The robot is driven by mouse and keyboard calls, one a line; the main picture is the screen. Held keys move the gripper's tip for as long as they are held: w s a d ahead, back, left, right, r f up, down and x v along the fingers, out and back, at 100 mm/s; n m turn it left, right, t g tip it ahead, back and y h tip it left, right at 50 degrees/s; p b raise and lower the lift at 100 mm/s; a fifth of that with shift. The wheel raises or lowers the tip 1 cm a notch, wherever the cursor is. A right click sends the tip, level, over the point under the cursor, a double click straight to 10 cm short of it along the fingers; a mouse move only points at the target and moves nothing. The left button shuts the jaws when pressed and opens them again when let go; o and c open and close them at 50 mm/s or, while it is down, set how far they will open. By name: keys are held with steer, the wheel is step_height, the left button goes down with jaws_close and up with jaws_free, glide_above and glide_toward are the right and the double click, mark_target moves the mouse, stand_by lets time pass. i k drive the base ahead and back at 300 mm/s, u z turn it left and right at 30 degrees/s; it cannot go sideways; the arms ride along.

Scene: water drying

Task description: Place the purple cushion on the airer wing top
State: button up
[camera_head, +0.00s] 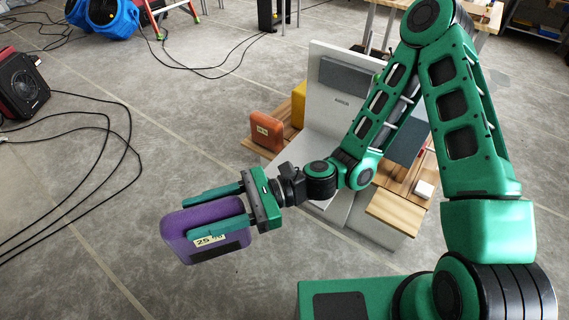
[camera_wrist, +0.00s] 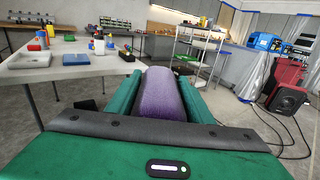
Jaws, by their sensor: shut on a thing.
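The purple cushion (camera_head: 190,230) is held between the two green fingers of my gripper (camera_head: 212,217), over the open floor at the lower left of the head view. It bears a pale label with a number and a dark patch. In the wrist view the cushion (camera_wrist: 165,95) lies between the fingers, which press on its two sides. The airer is probably the pale panelled unit (camera_head: 322,110) with slatted wooden shelves, right of my gripper. An orange cushion (camera_head: 267,131) and a yellow one (camera_head: 298,104) stand on its left wooden wing (camera_head: 262,153). My arm hides part of the unit.
A wooden flap (camera_head: 396,211) and a small white block (camera_head: 424,189) are at the unit's right. Black cables (camera_head: 95,190) lie on the left floor near a red-black speaker (camera_head: 22,85). Blue blowers (camera_head: 105,18) stand behind. The wrist view shows a cluttered table (camera_wrist: 90,70).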

mark_target(318, 158)
steer(key=u, duration=1)
steer(key=i, duration=0.75)
steer(key=z, duration=2.05)
